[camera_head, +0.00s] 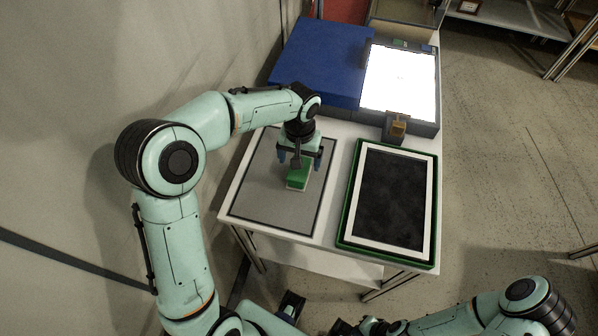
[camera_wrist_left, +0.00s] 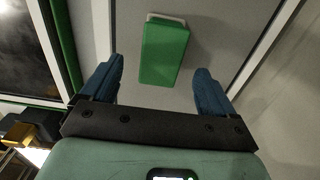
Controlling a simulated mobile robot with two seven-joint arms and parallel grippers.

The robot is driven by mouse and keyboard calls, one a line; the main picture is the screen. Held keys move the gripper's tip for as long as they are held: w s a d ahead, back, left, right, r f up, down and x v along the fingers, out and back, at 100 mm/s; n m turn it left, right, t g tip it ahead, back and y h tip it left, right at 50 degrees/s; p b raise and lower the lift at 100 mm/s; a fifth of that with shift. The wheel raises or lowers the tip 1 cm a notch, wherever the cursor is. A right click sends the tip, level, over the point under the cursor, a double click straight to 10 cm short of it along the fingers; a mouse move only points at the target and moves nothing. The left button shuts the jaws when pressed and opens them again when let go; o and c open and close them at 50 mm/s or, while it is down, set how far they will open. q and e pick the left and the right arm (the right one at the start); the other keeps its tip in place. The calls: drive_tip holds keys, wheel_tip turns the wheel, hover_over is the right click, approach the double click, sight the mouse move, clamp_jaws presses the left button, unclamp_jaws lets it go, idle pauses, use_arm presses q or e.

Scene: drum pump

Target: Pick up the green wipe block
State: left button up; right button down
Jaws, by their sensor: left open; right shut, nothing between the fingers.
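The green wipe block (camera_head: 298,177) lies on the grey mat (camera_head: 262,190) at the left of the table, with a pale strip along its lower side. My left gripper (camera_head: 300,160) is over the block, pointing down, and partly covers it in the head view. In the left wrist view the block (camera_wrist_left: 163,55) lies beyond the fingertips, in line with the gap between them. The left gripper (camera_wrist_left: 157,82) is open, with a blue finger on either side and nothing held. My right gripper (camera_head: 290,304) is low at the bottom edge, away from the table, shut and empty.
A green tray (camera_head: 345,215) with a white-framed dark panel (camera_head: 391,197) stands right of the mat. Behind are a blue box (camera_head: 322,60), a bright white panel (camera_head: 400,80) and a small orange-brown part (camera_head: 396,126). A wall is on the left.

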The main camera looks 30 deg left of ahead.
sight(299, 172)
use_arm(q)
wheel_tip(299, 172, down, 7)
drive_tip(key=shift+a+r, duration=0.1)
drive_tip(key=c, duration=1.1)
